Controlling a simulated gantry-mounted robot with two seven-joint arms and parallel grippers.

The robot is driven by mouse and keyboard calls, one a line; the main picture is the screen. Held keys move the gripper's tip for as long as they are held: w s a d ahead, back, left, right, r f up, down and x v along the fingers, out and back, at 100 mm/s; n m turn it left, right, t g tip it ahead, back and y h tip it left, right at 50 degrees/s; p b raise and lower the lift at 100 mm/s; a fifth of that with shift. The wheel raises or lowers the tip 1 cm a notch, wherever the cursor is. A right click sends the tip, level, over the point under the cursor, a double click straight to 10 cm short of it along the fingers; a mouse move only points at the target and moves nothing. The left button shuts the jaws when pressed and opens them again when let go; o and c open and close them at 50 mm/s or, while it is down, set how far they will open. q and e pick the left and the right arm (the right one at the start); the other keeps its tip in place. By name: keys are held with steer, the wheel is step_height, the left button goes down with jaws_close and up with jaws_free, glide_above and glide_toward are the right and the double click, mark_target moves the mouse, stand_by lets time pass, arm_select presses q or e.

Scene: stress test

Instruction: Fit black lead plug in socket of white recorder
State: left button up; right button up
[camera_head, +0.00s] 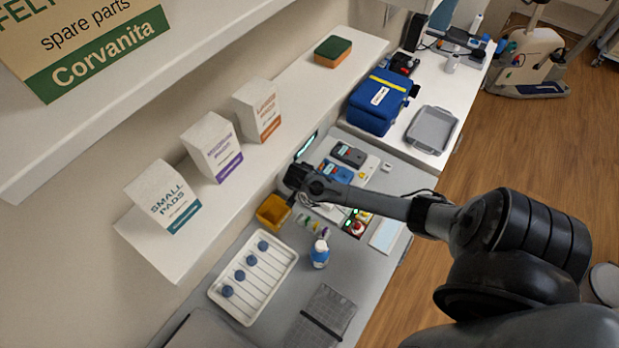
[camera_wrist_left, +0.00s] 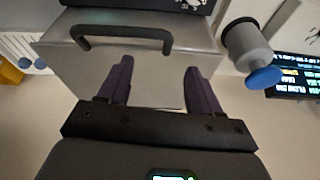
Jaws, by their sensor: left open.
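In the head view, an arm of mine comes in from the right and ends in a dark wrist and gripper (camera_head: 297,178) above the back of the bench, beside a group of small devices. Its fingers are too small and hidden to tell open from shut. A pale casing with a white cable (camera_head: 308,201) lies just below this gripper; I cannot tell whether it is the white recorder. I cannot make out the black lead plug or a socket. In the left wrist view, my left gripper (camera_wrist_left: 159,84) is open and empty, its dark purple fingers before a grey metal box with a black handle (camera_wrist_left: 122,32).
A grey-and-blue cylinder (camera_wrist_left: 248,45) and a lit display (camera_wrist_left: 296,75) are right of my left gripper.

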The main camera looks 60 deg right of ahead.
steer(key=shift+o, duration=0.6)
steer(key=shift+r, duration=0.1)
steer(key=shift+r, duration=0.1)
steer(key=shift+r+p, duration=1.3)
steer(key=shift+p, duration=0.45)
steer(key=shift+r+p, duration=0.5)
steer(key=shift+p, duration=0.1)
steer(key=shift+o, duration=0.2)
steer(key=o, duration=0.5)
steer(key=shift+o, duration=0.2)
